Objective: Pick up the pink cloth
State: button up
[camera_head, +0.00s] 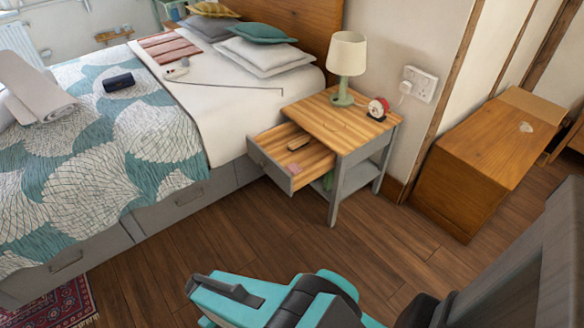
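A small pink cloth (293,170) lies flat in the open drawer (269,158) of the bedside table, near the drawer's front. A brown oblong object (299,142) lies behind it in the same drawer. A folded reddish-pink striped cloth (170,48) lies on the bed near the pillows. My gripper (212,288), teal and dark grey, is at the bottom of the view, over the floor, in front of the drawer and apart from it. Its fingers do not show clearly enough to tell open from shut.
The bedside table (333,116) holds a lamp (346,58) and a red alarm clock (378,108). The bed (185,205) stands at left, a wooden chest (480,160) at right. The wooden floor (270,235) before the table is clear. A patterned rug (55,305) lies lower left.

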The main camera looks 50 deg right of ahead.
aim_at(293, 169)
jog(key=i, duration=0.95)
jog(key=z, duration=0.05)
